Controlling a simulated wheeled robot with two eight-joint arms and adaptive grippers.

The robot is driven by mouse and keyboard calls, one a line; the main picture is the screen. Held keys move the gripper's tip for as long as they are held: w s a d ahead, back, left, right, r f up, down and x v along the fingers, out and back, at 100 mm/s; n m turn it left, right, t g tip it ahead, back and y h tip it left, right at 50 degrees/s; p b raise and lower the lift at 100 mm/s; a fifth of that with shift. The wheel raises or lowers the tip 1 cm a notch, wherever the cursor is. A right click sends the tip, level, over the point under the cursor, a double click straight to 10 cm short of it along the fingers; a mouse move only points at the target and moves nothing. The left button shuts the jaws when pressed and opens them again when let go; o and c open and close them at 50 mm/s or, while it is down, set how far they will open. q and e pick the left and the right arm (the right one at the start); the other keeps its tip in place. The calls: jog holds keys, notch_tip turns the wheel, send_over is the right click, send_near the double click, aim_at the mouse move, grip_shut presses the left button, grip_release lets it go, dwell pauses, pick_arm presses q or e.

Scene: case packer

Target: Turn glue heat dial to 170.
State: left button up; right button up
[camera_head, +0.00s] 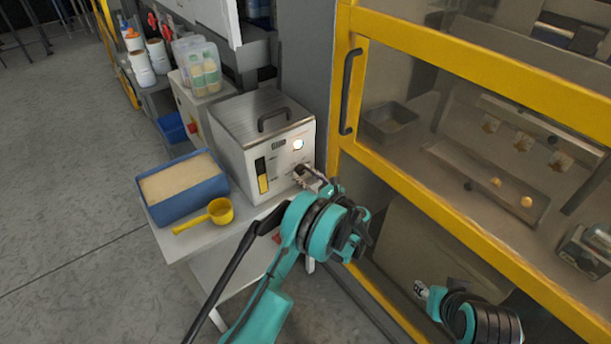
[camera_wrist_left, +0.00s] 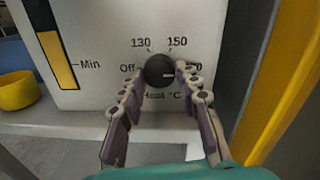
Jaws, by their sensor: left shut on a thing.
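The glue heat dial (camera_wrist_left: 160,71) is a round black knob on the white front of the glue unit (camera_head: 235,145). In the left wrist view it is ringed by the marks Off, 130 and 150; the right finger partly covers a further mark at the right. A short light line on the knob lies right of its middle and points roughly right. My left gripper (camera_wrist_left: 161,74) is shut on the dial, one finger on each side. In the head view the left gripper (camera_head: 306,176) hides the dial. My right gripper (camera_head: 422,290) shows only in small part at lower right.
A blue tray (camera_head: 185,207) of tan granules and a yellow scoop (camera_head: 220,211) stand left of the unit. A yellow-framed guard door (camera_head: 395,178) with a black handle (camera_head: 350,92) stands close on the right. Bottles and tubs are behind.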

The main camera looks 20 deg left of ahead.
pick_arm(q)
jog(key=o, duration=1.2)
jog(key=shift+c, duration=0.2)
jog(key=v, duration=1.2)
